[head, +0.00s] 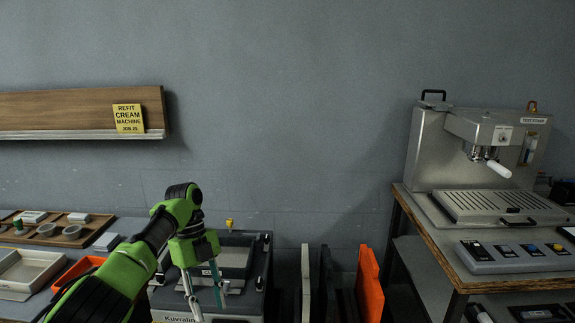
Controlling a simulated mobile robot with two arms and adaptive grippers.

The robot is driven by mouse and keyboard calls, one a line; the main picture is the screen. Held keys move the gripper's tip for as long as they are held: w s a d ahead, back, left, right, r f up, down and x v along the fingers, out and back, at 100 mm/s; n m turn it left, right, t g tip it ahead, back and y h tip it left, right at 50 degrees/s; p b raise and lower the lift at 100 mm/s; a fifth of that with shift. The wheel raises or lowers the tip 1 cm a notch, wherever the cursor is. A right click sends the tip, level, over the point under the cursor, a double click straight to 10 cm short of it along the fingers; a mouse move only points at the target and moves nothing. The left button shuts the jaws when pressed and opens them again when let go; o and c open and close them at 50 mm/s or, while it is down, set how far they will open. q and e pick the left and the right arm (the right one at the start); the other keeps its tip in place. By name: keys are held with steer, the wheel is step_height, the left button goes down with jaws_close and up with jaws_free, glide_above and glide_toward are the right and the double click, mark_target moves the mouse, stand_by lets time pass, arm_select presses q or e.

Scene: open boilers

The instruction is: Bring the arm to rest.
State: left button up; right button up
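My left arm (120,270) is green and black and reaches in from the lower left. My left gripper (210,308) points down, with its two slim fingers apart and nothing visible between them. It is in front of or over a grey-and-black machine marked "Kuvraline" (238,319); I cannot tell how high above it the fingertips are. My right gripper is not in view.
A bench at left holds a wooden tray (45,238) with small cups and a pale bin (28,270). Orange (370,285) and dark panels stand upright right of the machine. A steel espresso machine (435,150) and button box (514,256) are on the right table.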

arm_select(q)
steer(key=s+d+f+n+t, duration=0.1)
steer(key=s+d+f+n, duration=0.35)
steer(key=s+f, duration=0.6)
steer(key=s+d+f+n+t, duration=0.2)
steer(key=s+d+f+n, duration=0.35)
steer(key=f, duration=0.75)
steer(key=s+a+r+n+t+y, duration=0.1)
steer(key=s+a+r+n+t, duration=0.15)
steer(key=s+a+n, duration=0.6)
steer(key=s+a+r+n+t+y, duration=0.15)
steer(key=s+a+r+n, duration=0.35)
steer(key=s, duration=0.6)
step_height(320, 180, down, 28)
steer(key=s+d+g, duration=0.1)
steer(key=s, duration=0.1)
steer(key=s+a+f+g, duration=0.1)
steer(key=s+a+f, duration=0.1)
steer(key=s+f, duration=1.3)
steer(key=shift+s+a+f, duration=0.25)
steer(key=shift+s+a, duration=0.05)
steer(key=shift+s, duration=0.45)
